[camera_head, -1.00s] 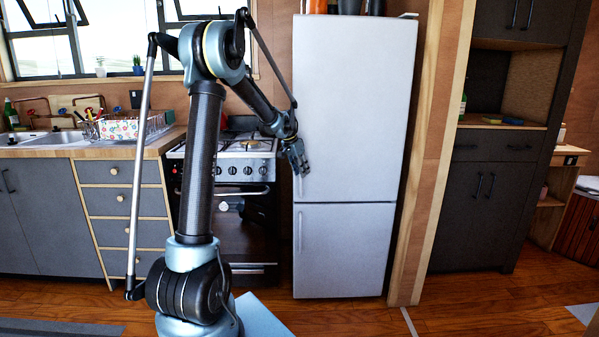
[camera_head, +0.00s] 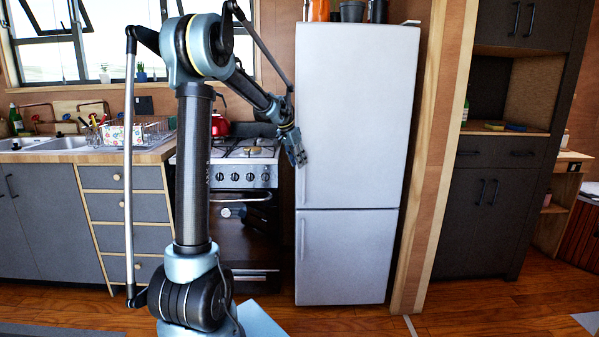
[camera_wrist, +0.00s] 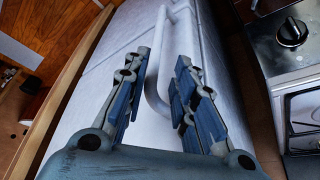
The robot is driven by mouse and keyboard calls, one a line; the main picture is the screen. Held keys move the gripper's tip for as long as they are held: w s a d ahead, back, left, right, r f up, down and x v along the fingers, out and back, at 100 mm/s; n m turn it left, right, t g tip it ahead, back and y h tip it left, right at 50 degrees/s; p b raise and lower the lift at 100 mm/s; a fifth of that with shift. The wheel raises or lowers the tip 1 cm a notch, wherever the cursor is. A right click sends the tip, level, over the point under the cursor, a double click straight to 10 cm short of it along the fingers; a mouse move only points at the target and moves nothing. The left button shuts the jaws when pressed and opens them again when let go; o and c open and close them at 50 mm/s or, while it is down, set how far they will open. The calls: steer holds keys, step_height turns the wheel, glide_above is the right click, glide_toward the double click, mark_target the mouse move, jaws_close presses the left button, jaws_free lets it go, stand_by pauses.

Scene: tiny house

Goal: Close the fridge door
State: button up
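The white fridge has an upper door (camera_head: 355,120) and a lower door (camera_head: 345,255), at the centre right of the head view. Both doors look flush with the body, though a small gap could not be told from here. A vertical handle (camera_head: 301,235) shows on the lower door's left side. My gripper (camera_head: 296,150) is at the upper door's left edge, in front of it as seen from the head. In the wrist view, my gripper (camera_wrist: 162,75) is open and empty. A white fridge handle (camera_wrist: 153,85) shows between its fingers, farther ahead; contact cannot be told.
The stove (camera_head: 240,175) stands left of the fridge, with a red kettle (camera_head: 219,125) on it. A wooden partition (camera_head: 432,150) is close on the fridge's right. Pots and an orange item (camera_head: 319,10) stand on the fridge top. The wooden floor (camera_head: 350,318) before the fridge is clear.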

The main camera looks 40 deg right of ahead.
steer(key=v, duration=0.3)
steer(key=shift+r, duration=0.15)
stand_by(0.5)
steer(key=a+f+n+t+y, duration=0.2)
steer(key=a+n, duration=0.7)
steer(key=a, duration=2.7)
steer(key=s+a+f+n+y, duration=0.1)
steer(key=s+a+f+n, duration=0.3)
steer(key=s+a+f, duration=0.3)
steer(key=s+a+f+n+y, duration=0.1)
steer(key=s+a+f+n, duration=0.4)
steer(key=a, duration=1.1)
steer(key=s+f, duration=0.3)
steer(key=s, duration=0.3)
steer(key=shift+s+a+f+y, duration=0.2)
steer(key=shift+s+f+y, duration=0.1)
steer(key=shift+s+f, duration=0.1)
